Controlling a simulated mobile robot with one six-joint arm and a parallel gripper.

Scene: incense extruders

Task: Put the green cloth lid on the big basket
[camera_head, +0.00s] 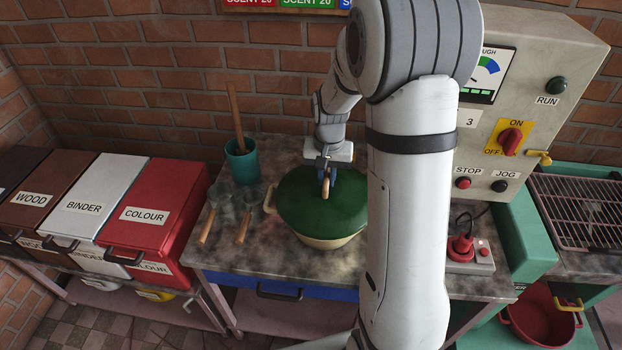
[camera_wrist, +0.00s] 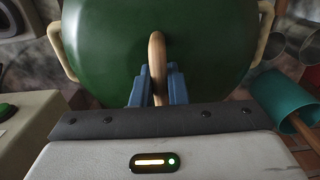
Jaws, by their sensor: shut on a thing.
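The green lid (camera_head: 304,208) covers the top of a cream basket (camera_head: 325,242) with side handles, on the stone-topped table. My gripper (camera_head: 326,180) is above the lid's middle, shut on the lid's tan loop handle. In the wrist view the blue fingers (camera_wrist: 158,88) close around this handle (camera_wrist: 157,55), and the green lid (camera_wrist: 110,40) fills the upper part. The lid looks level and lies over the basket's opening; whether it rests fully on the rim I cannot tell. My arm hides part of the right side.
A teal cup (camera_head: 242,163) with a wooden stick stands left of the basket, near two scoops (camera_head: 243,228) with wooden handles. Bins (camera_head: 160,200) line the left. The table's front is clear.

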